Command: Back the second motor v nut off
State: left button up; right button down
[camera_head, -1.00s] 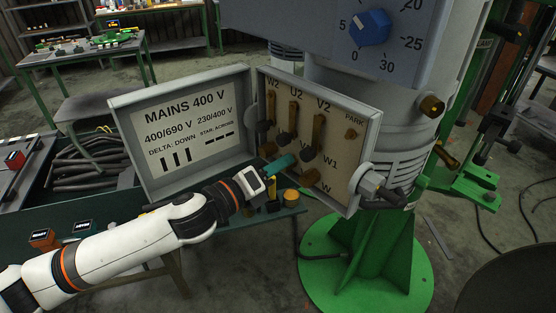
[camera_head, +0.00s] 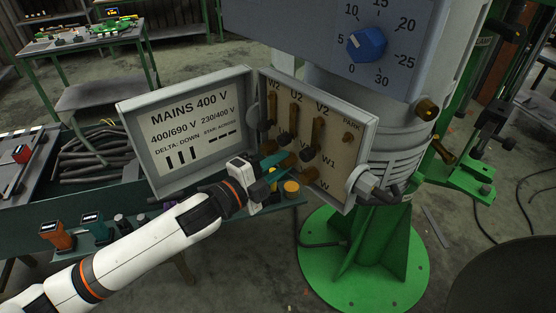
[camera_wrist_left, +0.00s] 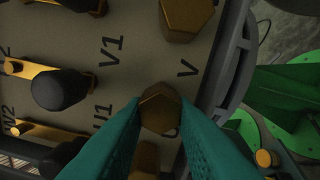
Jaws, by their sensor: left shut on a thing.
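The open terminal box (camera_head: 362,137) on the grey machine carries brass terminals, links and labels. My left gripper (camera_head: 284,159) reaches into its lower left part. In the left wrist view its two teal fingers (camera_wrist_left: 160,122) are shut on a brass hex nut (camera_wrist_left: 160,108), one finger on each side. The label V is printed just above this nut, so it appears to be the V nut. Its base and thread are hidden. Another brass nut (camera_wrist_left: 187,15) stands above the V label, and one more (camera_wrist_left: 146,158) is partly hidden between the fingers. My right gripper is not in view.
The box's open lid (camera_head: 190,130) stands left of the terminals, close to my left wrist. Black-capped terminals (camera_wrist_left: 60,90) sit beside the fingers. A green bench with small tools lies below.

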pick_arm(q)
jog(key=shift+n+p, duration=0.3)
jog(key=shift+n, duration=0.8)
jog(key=shift+f, duration=0.1)
jog(key=o, duration=1)
jog(key=shift+a, duration=0.1)
jog(key=shift+s+a+f, duration=0.1)
jog(key=shift+s+a, duration=0.2)
jog(key=shift+s, duration=0.05)
jog(key=shift+b+v, duration=2.15)
jog(key=shift+v, duration=3.35)
